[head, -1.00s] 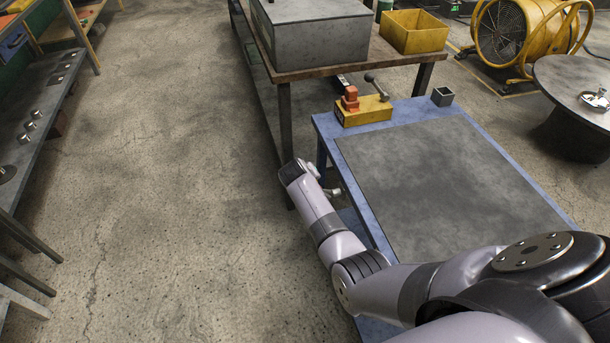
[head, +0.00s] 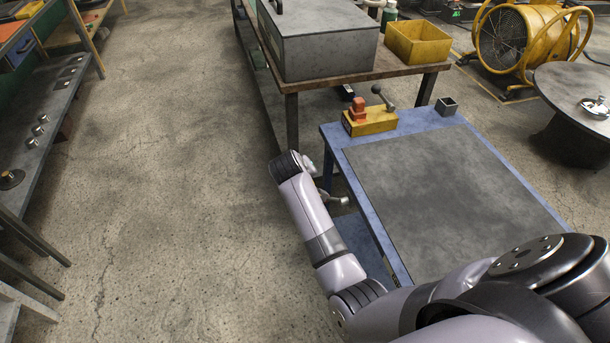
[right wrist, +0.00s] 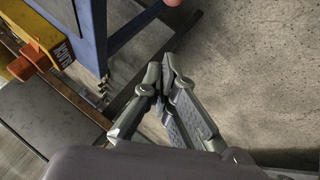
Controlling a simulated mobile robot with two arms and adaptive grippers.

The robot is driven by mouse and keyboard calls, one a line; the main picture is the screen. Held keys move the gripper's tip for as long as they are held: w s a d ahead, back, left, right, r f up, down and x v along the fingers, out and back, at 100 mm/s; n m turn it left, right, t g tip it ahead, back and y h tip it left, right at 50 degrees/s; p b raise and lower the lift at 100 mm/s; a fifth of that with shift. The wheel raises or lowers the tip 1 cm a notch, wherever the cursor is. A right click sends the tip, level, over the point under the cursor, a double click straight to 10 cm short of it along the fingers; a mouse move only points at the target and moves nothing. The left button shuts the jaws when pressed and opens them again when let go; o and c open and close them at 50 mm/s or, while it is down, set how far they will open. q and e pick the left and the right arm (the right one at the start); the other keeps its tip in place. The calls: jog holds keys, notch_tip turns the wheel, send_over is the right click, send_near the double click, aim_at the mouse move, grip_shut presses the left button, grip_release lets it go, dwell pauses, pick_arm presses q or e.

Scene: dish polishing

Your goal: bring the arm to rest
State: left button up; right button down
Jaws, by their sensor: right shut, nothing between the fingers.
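My right arm comes in from the lower right in the head view and reaches left past the near side of the blue worktable (head: 345,172). Its gripper is mostly hidden behind the wrist in that view. In the right wrist view my right gripper (right wrist: 164,80) is shut and empty, its fingertips together over the floor beside the blue table leg (right wrist: 92,35). My left arm and gripper are not in view.
A wooden table (head: 345,78) stands behind, with a grey case (head: 320,45) and yellow bin (head: 419,42). Open floor (head: 170,180) lies left.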

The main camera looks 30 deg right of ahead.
dwell(0.5)
jog(key=s+a+f+n+g+y, duration=0.1)
jog(key=s+a+f, duration=0.2)
jog(key=s+f, duration=0.5)
jog(key=s+a+f+n+y, duration=0.15)
jog(key=s+f, duration=0.25)
jog(key=f, duration=0.7)
jog(key=s+a+f+n+g+y, duration=0.1)
jog(key=s+a+f, duration=0.2)
jog(key=s+f, duration=0.5)
jog(key=s+f+g, duration=0.1)
jog(key=s+f, duration=0.4)
jog(key=s, duration=0.5)
jog(key=s+f+m+y, duration=0.1)
jog(key=s+f, duration=0.3)
jog(key=s, duration=0.7)
jog(key=s+a+f+g+y, duration=0.1)
jog(key=s+f, duration=0.4)
jog(key=s, duration=0.6)
jog(key=shift+f+g, duration=0.3)
